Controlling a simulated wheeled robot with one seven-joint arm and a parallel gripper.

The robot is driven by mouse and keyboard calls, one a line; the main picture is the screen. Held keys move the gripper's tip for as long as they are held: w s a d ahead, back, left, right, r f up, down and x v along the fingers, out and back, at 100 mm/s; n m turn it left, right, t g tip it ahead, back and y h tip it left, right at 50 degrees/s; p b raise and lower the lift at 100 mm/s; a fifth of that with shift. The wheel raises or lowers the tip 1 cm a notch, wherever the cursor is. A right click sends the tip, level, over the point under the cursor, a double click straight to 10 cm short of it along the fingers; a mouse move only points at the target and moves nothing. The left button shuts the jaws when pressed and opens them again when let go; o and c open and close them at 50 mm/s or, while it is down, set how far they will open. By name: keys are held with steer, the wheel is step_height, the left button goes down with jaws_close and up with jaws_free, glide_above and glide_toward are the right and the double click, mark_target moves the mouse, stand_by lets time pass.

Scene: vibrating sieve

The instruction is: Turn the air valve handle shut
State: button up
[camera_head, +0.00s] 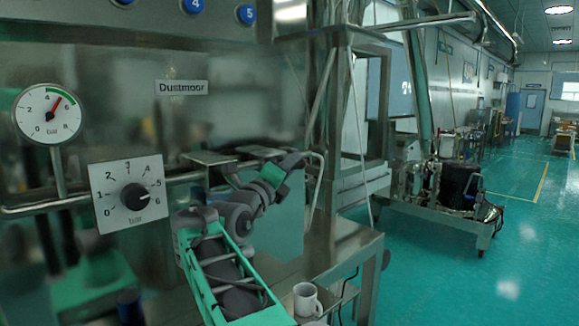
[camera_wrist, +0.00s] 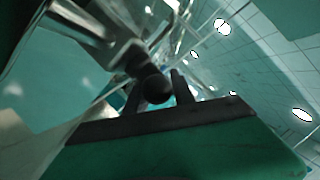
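In the wrist view, a round black knob (camera_wrist: 157,89) shows between the two dark fingers of my gripper (camera_wrist: 157,82). A grey metal bar (camera_wrist: 84,18) runs from the upper left towards it, and I take this to be the air valve handle. The fingers are apart with the knob nearly filling the gap; whether both touch it I cannot tell. In the head view, my gripper (camera_head: 291,161) is at the end of my teal and grey arm, near the frame's post. The handle cannot be made out there.
A round pressure gauge (camera_head: 48,114) with a red needle and a regulator dial (camera_head: 133,195) are at the left. A white mug (camera_head: 306,299) stands on the low bench right of my arm. A metal post (camera_head: 327,130) is close beside my gripper. The floor at right is open.

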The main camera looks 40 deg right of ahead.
jaws_close()
steer(key=shift+f+b, duration=0.2)
steer(key=shift+b, duration=0.4)
